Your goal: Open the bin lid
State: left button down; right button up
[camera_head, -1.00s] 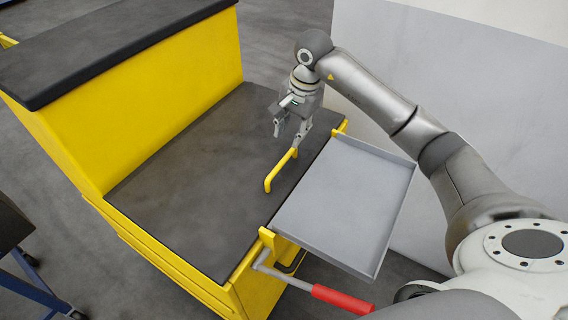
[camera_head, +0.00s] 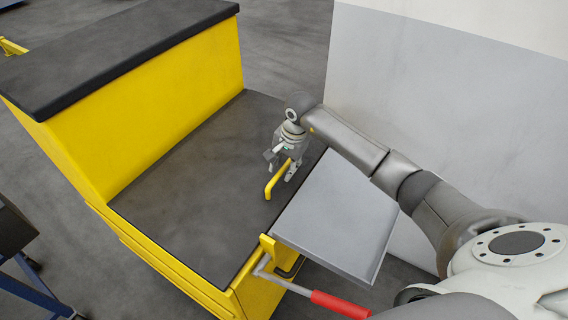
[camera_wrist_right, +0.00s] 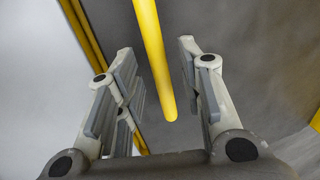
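The bin lid (camera_head: 190,190) is a flat dark grey panel on top of the low part of a yellow bin (camera_head: 160,120). It lies flat and looks closed. A yellow bar handle (camera_head: 271,187) stands on the lid near its right side. My right gripper (camera_head: 279,171) is open and pointing down at the far end of the handle. In the right wrist view, the handle (camera_wrist_right: 150,50) runs through the gap between the open fingers (camera_wrist_right: 160,85), apart from both finger pads. My left gripper is not in view.
A grey tray (camera_head: 335,220) is fixed to the bin's right side, under my right forearm. A lever with a red grip (camera_head: 340,304) sticks out below it. A taller block with a dark top (camera_head: 130,45) rises behind the lid. A pale wall (camera_head: 420,90) stands at the right.

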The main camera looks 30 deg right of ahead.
grip_shut()
jog(key=shift+r, duration=0.15)
